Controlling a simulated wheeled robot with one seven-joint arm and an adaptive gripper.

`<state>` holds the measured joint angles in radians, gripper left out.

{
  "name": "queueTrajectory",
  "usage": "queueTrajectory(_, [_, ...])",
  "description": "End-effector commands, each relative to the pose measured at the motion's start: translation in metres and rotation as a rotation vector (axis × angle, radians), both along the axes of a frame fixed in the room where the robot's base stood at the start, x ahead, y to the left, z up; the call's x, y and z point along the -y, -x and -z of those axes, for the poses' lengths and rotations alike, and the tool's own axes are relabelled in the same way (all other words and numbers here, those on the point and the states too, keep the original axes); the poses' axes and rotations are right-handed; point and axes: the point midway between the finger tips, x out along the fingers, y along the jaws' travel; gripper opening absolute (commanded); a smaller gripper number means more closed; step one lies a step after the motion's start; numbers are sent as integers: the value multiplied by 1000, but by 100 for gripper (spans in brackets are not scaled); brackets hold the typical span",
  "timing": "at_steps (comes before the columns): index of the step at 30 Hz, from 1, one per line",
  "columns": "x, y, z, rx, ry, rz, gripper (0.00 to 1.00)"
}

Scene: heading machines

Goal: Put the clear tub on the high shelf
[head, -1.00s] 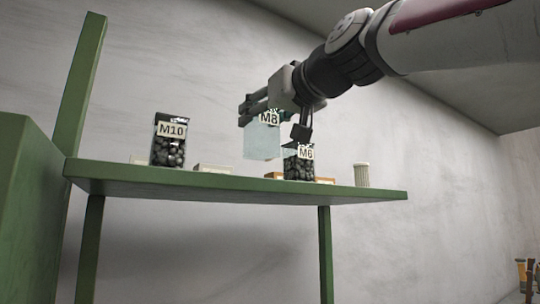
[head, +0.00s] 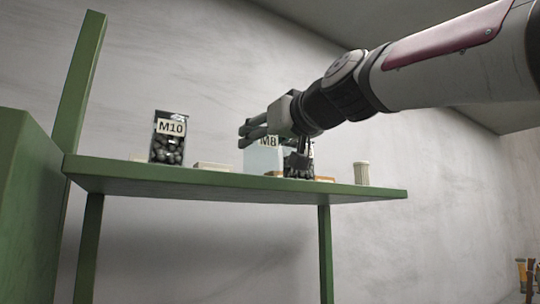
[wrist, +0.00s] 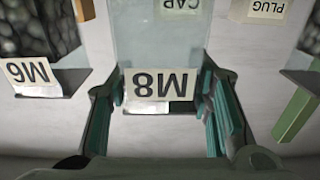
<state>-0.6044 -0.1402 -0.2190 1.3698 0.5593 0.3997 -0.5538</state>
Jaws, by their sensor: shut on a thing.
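The clear tub (head: 264,161), labelled M8, is pale and looks empty. It is upright at the high shelf (head: 230,183), between the M10 tub (head: 167,146) and the M6 tub (head: 298,167). My gripper (head: 268,140) is shut on it from above. In the wrist view the clear tub (wrist: 160,40) sits between my two teal-padded fingers (wrist: 160,112). Its base is low behind the shelf's front edge, so I cannot tell if it touches the shelf. My gripper partly covers the M6 tub and its label.
The M10 and M6 tubs hold dark pieces. Small label plates, including CAP (wrist: 179,5) and PLUG (wrist: 266,9), lie along the shelf. A ribbed whitish cylinder (head: 361,173) stands at the right end. A green post (head: 80,85) rises at the left.

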Motion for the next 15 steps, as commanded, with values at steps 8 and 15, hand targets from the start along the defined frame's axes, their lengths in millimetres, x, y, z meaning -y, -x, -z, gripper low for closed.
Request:
queueTrajectory(8, [0, 0, 2, 0, 0, 0, 66])
queueTrajectory(15, [0, 0, 0, -1, 1, 0, 66])
